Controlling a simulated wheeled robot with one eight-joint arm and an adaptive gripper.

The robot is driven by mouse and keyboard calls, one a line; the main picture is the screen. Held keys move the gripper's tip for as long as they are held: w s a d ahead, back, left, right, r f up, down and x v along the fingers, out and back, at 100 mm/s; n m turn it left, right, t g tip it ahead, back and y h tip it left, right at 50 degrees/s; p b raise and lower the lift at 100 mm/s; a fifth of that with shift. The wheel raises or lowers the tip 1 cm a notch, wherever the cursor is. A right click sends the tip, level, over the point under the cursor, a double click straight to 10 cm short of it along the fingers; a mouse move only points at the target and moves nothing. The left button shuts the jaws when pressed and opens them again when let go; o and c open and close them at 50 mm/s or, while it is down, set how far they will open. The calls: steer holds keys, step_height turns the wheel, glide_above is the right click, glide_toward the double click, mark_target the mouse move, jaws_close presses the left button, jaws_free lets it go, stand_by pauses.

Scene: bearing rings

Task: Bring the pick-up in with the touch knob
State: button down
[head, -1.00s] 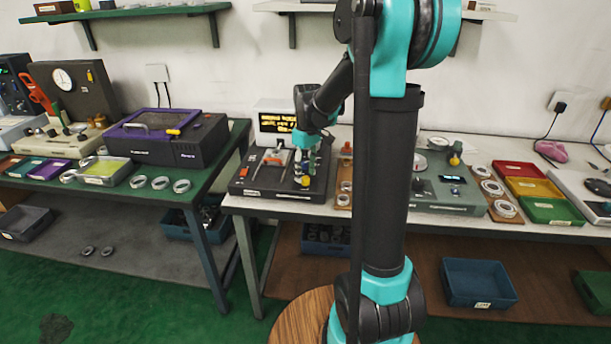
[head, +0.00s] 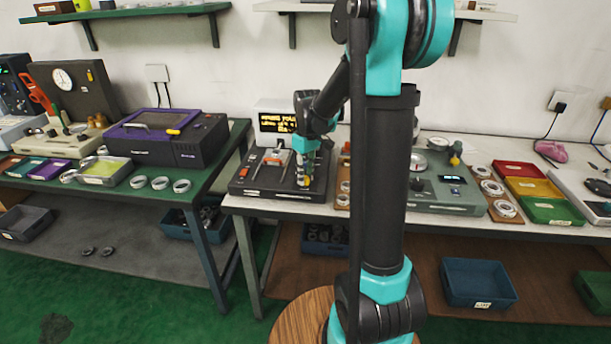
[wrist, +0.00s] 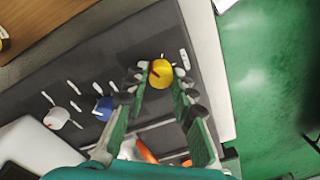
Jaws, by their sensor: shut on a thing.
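A yellow knob (wrist: 160,73) with a dark red pointer mark stands on a dark grey device (head: 255,184) on the white bench. My gripper (wrist: 161,80) is shut on the yellow knob, one finger on each side. In the head view my gripper (head: 304,178) reaches down at the device's right part and mostly hides the knobs. A blue knob (wrist: 104,108) and a white knob (wrist: 57,118) stand in a row with the yellow one, with white tick marks around them. A silver part with orange (head: 272,160) sits on the device; I cannot tell if it is the pick-up.
A display with yellow text (head: 278,124) stands behind the device; its words are too small to read. A wooden board with rings (head: 343,190) and a grey-green device (head: 440,195) stand to the right. A purple-topped machine (head: 165,135) is on the left bench.

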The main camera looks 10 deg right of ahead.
mark_target(308, 177)
steer(key=shift+m, duration=0.4)
steer(key=m, duration=0.4)
steer(key=shift+d+m, duration=0.1)
steer(key=shift+m, duration=2.2)
steer(key=c, duration=1.3)
jaws_free()
steer(key=shift+o, duration=0.2)
step_height(308, 177, up, 12)
steer(key=shift+d, duration=0.25)
steer(key=shift+s, duration=0.1)
